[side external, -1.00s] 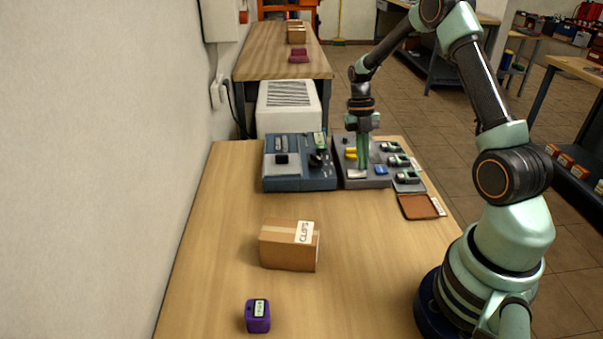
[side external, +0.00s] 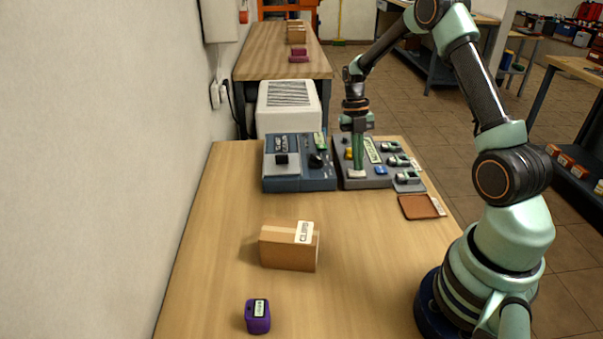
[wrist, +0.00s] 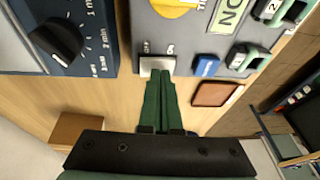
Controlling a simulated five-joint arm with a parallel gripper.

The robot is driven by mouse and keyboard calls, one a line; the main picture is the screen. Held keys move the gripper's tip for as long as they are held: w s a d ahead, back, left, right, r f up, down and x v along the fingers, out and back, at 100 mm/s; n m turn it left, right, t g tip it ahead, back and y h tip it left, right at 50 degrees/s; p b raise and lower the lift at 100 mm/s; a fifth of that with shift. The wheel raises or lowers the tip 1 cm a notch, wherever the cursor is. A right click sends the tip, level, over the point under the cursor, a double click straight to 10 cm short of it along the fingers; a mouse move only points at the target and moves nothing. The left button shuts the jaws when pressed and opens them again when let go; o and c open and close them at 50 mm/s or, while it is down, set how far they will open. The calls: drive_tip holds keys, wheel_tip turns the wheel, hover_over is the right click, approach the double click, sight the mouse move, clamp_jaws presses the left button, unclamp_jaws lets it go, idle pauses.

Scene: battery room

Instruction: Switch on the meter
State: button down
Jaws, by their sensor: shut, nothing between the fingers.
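The meter is a grey box (side external: 349,184) at the back right of the table, with a display panel (side external: 373,150), a yellow button (side external: 349,153) and a blue button (side external: 381,170). Its pale rocker switch (wrist: 157,65) sits at the near edge, with lettering that looks like OFF on the left and ON on the right. My gripper (wrist: 157,80) is shut and empty, pointing down, with its green fingertips right at the near side of this switch. In the side external view my gripper (side external: 358,168) stands over the meter's front left part. Contact cannot be told.
A blue device (side external: 298,184) with a black dial (wrist: 57,40) stands just left of the meter. Small green-and-black units (side external: 407,177) sit at the meter's right. A brown tray (side external: 419,208), a CLIPS carton (side external: 286,250) and a purple block (side external: 257,317) lie nearer.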

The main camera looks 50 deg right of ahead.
drive_tip(key=shift+r, duration=0.15)
drive_tip(key=d+r, duration=0.3)
drive_tip(key=r, duration=1)
drive_tip(key=shift+w+d, duration=0.15)
drive_tip(key=shift+d, duration=0.2)
drive_tip(key=shift+r, duration=0.1)
wheel_tip(320, 180, up, 4)
drive_tip(key=m+t+h, duration=0.1)
drive_tip(key=m+t, duration=0.1)
drive_tip(key=m, duration=0.4)
hover_over(350, 173)
drive_tip(key=s+a+r+m+t, duration=0.2)
drive_tip(key=a+r+m, duration=0.1)
drive_tip(key=a+m, duration=0.4)
drive_tip(key=s+a+m+t, duration=0.4)
drive_tip(key=s+a+m, duration=0.2)
drive_tip(key=a+m, duration=0.4)
drive_tip(key=m, duration=0.4)
drive_tip(key=shift+s+a+f+t+h, duration=0.2)
drive_tip(key=shift+s+f+t+h, duration=0.05)
drive_tip(key=shift+s+t+h, duration=0.1)
